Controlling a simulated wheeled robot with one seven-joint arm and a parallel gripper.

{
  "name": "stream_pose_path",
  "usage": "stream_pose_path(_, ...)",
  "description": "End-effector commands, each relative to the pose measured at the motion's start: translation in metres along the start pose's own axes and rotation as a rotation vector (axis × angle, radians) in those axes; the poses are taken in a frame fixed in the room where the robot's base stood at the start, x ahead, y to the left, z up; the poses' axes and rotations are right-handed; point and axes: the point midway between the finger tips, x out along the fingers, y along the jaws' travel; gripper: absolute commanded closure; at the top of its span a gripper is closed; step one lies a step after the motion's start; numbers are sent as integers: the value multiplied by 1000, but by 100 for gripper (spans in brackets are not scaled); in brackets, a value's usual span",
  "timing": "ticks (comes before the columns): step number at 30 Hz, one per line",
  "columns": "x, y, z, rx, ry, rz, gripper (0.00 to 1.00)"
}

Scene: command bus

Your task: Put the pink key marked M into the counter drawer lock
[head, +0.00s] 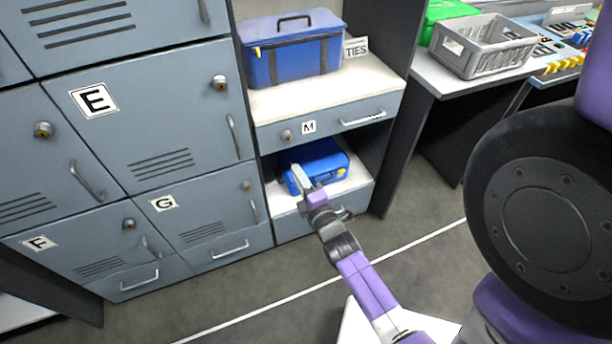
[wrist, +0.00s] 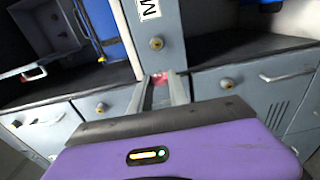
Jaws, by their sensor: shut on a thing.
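The counter drawer (head: 365,115) has a grey-blue front with a white M label (head: 308,127), a round lock (head: 286,135) left of the label and a bar handle at right. My gripper (head: 299,179) is below the drawer front, in front of the lower shelf. In the wrist view my gripper (wrist: 160,86) is shut on a small pink key (wrist: 161,77) at its fingertips. Most of the key is hidden by the fingers, and its mark cannot be read. The lock (wrist: 157,43) shows beyond the fingertips, apart from the key, near the sideways M label (wrist: 148,8).
A blue case (head: 325,158) lies on the lower shelf behind my gripper. A blue toolbox (head: 292,48) stands on the counter beside a TIES sign (head: 356,48). Lockers E (head: 94,99), G (head: 163,203) and F (head: 39,243) are at left. Floor in front is clear.

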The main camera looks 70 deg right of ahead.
Motion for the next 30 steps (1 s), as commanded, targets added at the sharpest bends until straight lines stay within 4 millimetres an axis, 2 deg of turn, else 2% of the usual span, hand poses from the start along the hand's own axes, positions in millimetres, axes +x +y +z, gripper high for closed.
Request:
stream_pose_path(1,0,-1,11,0,-24,-2,100)
stream_pose_path(3,0,-1,20,0,-45,-3,100)
stream_pose_path(6,2,0,25,0,-56,-4,100)
stream_pose_path(30,54,-1,27,0,-54,-4,100)
